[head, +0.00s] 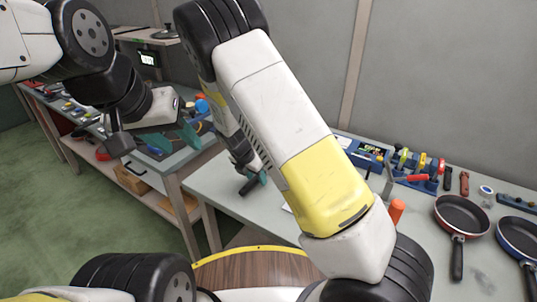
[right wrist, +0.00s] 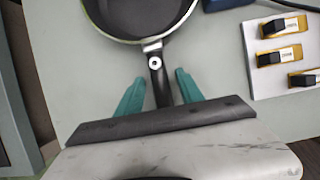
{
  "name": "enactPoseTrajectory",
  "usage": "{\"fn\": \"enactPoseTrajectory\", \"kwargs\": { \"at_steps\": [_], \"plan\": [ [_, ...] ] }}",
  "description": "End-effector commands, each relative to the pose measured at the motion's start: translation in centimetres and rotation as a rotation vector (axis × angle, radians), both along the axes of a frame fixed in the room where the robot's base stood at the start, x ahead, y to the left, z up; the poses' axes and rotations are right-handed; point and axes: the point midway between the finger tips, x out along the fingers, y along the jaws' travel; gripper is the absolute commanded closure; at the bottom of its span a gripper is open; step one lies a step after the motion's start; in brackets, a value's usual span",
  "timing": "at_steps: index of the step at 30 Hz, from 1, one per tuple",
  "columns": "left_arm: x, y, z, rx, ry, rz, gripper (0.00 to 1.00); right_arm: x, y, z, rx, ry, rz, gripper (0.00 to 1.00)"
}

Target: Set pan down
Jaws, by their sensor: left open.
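A dark frying pan (right wrist: 145,15) with a light rim shows at the top of the right wrist view, over a grey-green surface. Its black handle (right wrist: 160,85) points down between the teal fingers of my right gripper (right wrist: 160,88). The fingers stand on both sides of the handle with a visible gap on each side. In the head view my right gripper (head: 256,180) is at the grey table, with the dark handle (head: 249,186) beside it; my arm hides the pan's body. My left gripper (head: 172,138) is open and empty at the left.
The grey table (head: 225,190) also holds a red pan (head: 462,215), a blue pan (head: 520,235), and an orange-topped object (head: 397,210). Tools and blue bins (head: 415,178) line its back edge. A white panel (right wrist: 285,55) with black labelled pieces lies right of the pan.

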Motion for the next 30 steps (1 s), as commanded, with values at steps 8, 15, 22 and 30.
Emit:
{"fn": "enactPoseTrajectory", "kwargs": {
  "at_steps": [8, 15, 22, 30],
  "plan": [
    [0.0, 0.0, 0.0, 0.0, 0.0, 0.0, 0.55, -0.01, 0.02, 0.02, 0.0, 0.0, 0.0, 1.0],
    [0.0, 0.0, 0.0, 0.0, 0.0, 0.0, 0.55, -0.01, 0.02, 0.03, 0.0, 0.0, 0.0, 1.0],
    [0.0, 0.0, 0.0, 0.0, 0.0, 0.0, 0.55, -0.01, 0.03, 0.03, 0.001, -0.001, 0.0, 1.0],
    [0.0, 0.0, 0.0, 0.0, 0.0, 0.0, 0.55, -0.01, 0.03, 0.03, 0.0, 0.0, 0.0, 1.0]
  ]
}}
